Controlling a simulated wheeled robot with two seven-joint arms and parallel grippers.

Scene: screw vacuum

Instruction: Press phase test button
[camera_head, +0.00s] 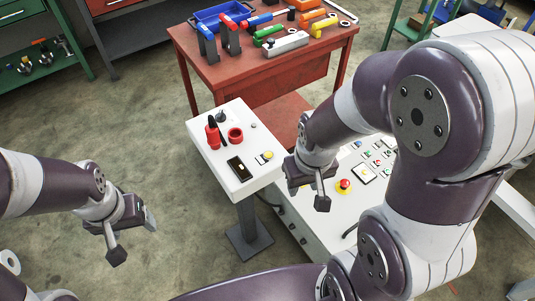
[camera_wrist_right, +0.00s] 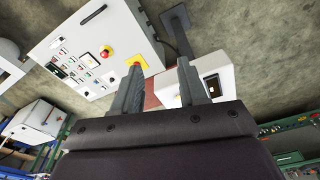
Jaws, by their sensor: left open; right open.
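A white control cabinet (camera_head: 330,218) carries several small coloured buttons (camera_head: 376,158) and a red emergency knob on a yellow base (camera_head: 344,185). In the right wrist view its button panel (camera_wrist_right: 88,62) is at the upper left. A smaller white box on a post (camera_head: 222,172) has a black display and a yellowish button (camera_head: 267,156). Labels are too small to read, so I cannot tell which is the phase test button. My right gripper (camera_head: 312,192) is open and empty in front of the cabinet; its fingers also show in the right wrist view (camera_wrist_right: 160,70). My left gripper (camera_head: 130,240) is open and empty, above the floor at left.
A red table (camera_head: 198,62) behind holds a blue bin (camera_head: 220,18) and several coloured tools. A red holder and a black-and-red tool (camera_head: 213,134) sit on the small box. Green shelving (camera_head: 75,50) stands at the back left. The floor at left is mostly clear.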

